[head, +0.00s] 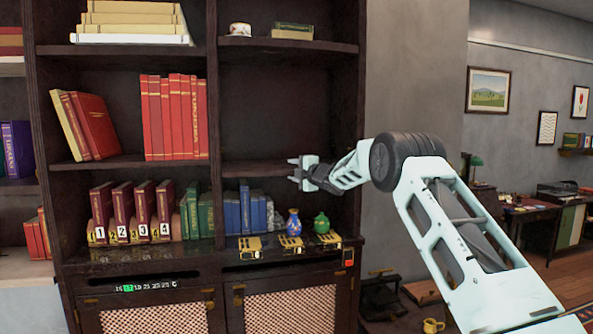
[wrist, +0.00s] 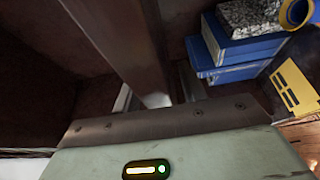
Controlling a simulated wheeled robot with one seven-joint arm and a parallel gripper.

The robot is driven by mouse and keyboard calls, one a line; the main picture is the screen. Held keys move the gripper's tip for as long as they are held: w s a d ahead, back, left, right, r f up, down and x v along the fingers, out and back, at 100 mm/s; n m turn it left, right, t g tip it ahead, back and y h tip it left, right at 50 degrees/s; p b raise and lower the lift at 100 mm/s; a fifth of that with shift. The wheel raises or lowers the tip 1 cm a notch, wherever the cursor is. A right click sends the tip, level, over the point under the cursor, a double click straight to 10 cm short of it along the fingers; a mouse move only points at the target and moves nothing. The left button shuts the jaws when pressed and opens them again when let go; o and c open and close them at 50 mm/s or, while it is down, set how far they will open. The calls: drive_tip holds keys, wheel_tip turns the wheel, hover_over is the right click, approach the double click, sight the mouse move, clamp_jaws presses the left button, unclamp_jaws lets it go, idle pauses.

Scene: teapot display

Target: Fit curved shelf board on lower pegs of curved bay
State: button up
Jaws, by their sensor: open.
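A dark brown shelf board (head: 245,168) lies level across the right bay of the bookcase, above the blue books; I cannot tell from here whether it is curved or rests on pegs. My gripper (head: 292,169) is open at the front of this board, toward its right part. In the wrist view the board's edge (wrist: 115,45) runs in between the two pale fingertips, one on each side. I cannot tell whether either finger touches it. No pegs can be made out.
Below the board stand blue books (head: 245,212), a blue vase (head: 293,222) and a green pot (head: 321,223), with yellow labels (head: 291,244) in front. A cup (head: 240,29) and a book (head: 292,31) sit on the shelf above. The space right above the board is empty.

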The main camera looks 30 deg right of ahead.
drive_tip(key=s+d+b, duration=0.2)
drive_tip(key=s+b, duration=0.8)
drive_tip(key=s, duration=0.7)
drive_tip(key=shift+d+r, duration=0.15)
drive_tip(key=shift+r, duration=0.1)
drive_tip(key=shift+s, duration=0.1)
